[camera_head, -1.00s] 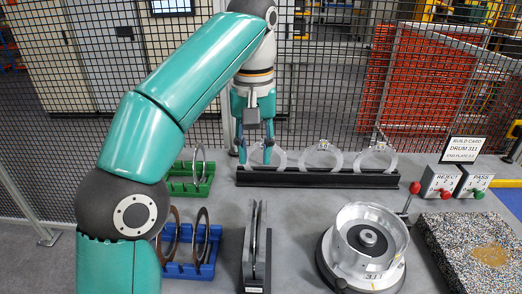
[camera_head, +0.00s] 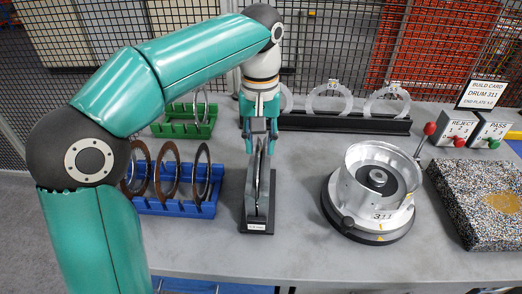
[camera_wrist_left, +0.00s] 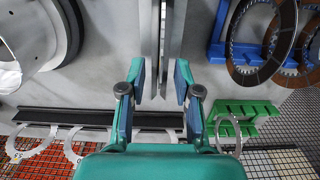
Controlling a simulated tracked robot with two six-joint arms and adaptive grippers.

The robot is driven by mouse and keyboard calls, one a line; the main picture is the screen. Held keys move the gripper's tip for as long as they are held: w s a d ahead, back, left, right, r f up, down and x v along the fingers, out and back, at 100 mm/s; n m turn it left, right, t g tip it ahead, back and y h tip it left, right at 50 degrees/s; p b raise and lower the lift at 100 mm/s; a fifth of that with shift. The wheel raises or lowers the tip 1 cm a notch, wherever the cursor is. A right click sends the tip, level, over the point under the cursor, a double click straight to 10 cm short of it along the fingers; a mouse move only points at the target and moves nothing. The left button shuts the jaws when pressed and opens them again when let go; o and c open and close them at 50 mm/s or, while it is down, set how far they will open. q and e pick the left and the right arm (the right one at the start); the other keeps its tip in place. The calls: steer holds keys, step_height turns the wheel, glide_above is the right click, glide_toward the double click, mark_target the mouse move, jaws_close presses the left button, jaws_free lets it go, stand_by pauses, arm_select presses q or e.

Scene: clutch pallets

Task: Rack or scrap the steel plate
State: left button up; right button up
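Thin steel plates (camera_head: 259,180) stand edge-on in a small black stand (camera_head: 257,226) at front centre; I cannot tell exactly how many. In the left wrist view the upright steel edges (camera_wrist_left: 172,40) run down towards the space between the fingers. My left gripper (camera_head: 261,146) points down over the top of the stand. In the left wrist view the gripper (camera_wrist_left: 160,82) has its fingers apart, one on each side of the line of the plates, with no clear contact. My right gripper is not in view.
A blue rack (camera_head: 176,207) with brown and steel rings stands left, a green rack (camera_head: 180,130) behind it. A black rack (camera_head: 345,124) with clear rings stands at the back. The drum (camera_head: 376,190), REJECT (camera_head: 453,131) and PASS (camera_head: 491,131) boxes and speckled block (camera_head: 480,200) are right.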

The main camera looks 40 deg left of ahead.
arm_select(q)
steer(key=shift+f, duration=0.7)
jaws_close()
steer(key=shift+r, duration=0.2)
step_height(320, 180, up, 12)
steer(key=p, duration=1.2)
steer(key=shift+r+p, duration=0.15)
steer(key=shift+p, duration=0.25)
stand_by(0.3)
